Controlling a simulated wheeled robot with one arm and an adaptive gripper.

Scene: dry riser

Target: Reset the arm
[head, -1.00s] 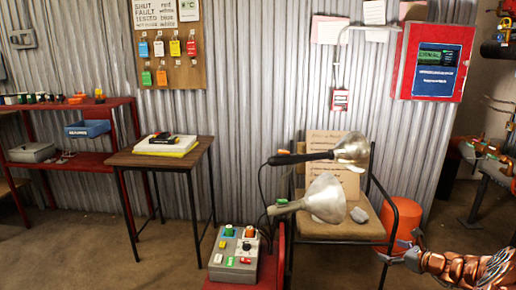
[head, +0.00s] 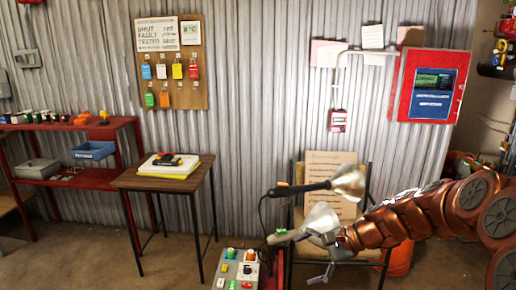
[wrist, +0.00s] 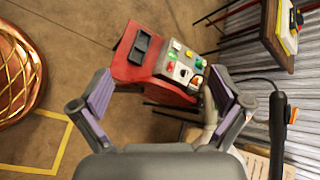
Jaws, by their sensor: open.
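My gripper (head: 318,258) is at the end of my copper-coloured arm, which reaches in from the right in the head view. The box also shows at the bottom of the head view (head: 238,268).
A small wooden table (head: 130,180) carries books. Red shelves (head: 85,180) stand left. A red panel (head: 408,85) hangs on the corrugated wall.

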